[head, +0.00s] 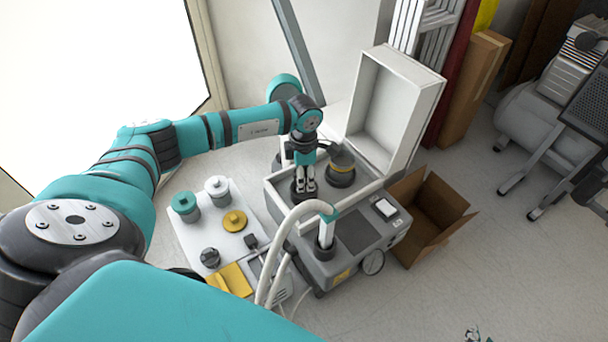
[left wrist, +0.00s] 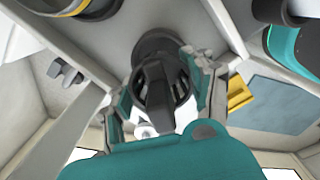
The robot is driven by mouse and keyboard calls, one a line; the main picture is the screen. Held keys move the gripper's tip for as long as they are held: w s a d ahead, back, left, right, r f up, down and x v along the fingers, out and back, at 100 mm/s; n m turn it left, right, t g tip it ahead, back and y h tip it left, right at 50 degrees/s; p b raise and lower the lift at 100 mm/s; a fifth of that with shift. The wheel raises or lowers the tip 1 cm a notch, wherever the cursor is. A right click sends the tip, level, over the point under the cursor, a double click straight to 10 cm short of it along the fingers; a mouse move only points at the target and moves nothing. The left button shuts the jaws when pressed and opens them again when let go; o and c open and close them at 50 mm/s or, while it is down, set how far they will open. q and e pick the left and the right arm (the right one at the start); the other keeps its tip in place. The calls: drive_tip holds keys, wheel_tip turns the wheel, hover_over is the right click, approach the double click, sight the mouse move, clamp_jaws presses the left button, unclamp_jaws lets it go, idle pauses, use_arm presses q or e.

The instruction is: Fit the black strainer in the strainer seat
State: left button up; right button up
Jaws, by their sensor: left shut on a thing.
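My left gripper (head: 307,182) reaches down into the open compressor housing (head: 290,222). In the left wrist view its two fingers (left wrist: 163,95) are shut on the black strainer (left wrist: 154,88), a dark ribbed, cage-like piece. Beyond the strainer, a dark round fitting (left wrist: 157,44) looks like the strainer seat; in the head view a dark round base (head: 303,196) shows below the fingertips. The strainer lines up roughly with this fitting; I cannot tell whether they touch. A small teal and grey piece (head: 473,335) at the bottom edge may be my right gripper; its jaws are unclear.
A dark canister with a yellow band (head: 341,170) stands close beside my left gripper. A raised white lid (head: 397,105) stands behind. A pale hose (head: 290,225) arches in front. A white tray (head: 197,240) holds capped parts at left; an open cardboard box (head: 432,207) is at right.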

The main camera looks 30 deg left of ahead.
use_arm(q)
drive_tip(key=shift+f, duration=0.15)
use_arm(e)
drive_tip(key=shift+w+a+r, duration=0.1)
drive_tip(key=shift+w+r, duration=0.05)
drive_tip(key=shift+w, duration=0.1)
use_arm(q)
drive_tip(key=shift+f+b, duration=0.4)
drive_tip(key=shift+f, duration=0.05)
drive_tip(key=shift+f+b, duration=0.4)
drive_tip(key=shift+f, duration=0.5)
drive_tip(key=shift+s+d+f+b, duration=0.1)
drive_tip(key=shift+s+f+b, duration=0.15)
drive_tip(key=shift+f+b, duration=0.3)
drive_tip(key=o, duration=0.6)
drive_tip(key=shift+c, duration=0.2)
drive_tip(key=o, duration=0.7)
drive_tip(key=shift+w+f, duration=0.15)
use_arm(e)
drive_tip(key=w+a+r+t+y, duration=0.2)
drive_tip(key=w+a+r+t, duration=0.1)
drive_tip(key=w+r+t, duration=0.4)
drive_tip(key=shift+r, duration=0.95)
use_arm(q)
drive_tip(key=shift+r, duration=0.2)
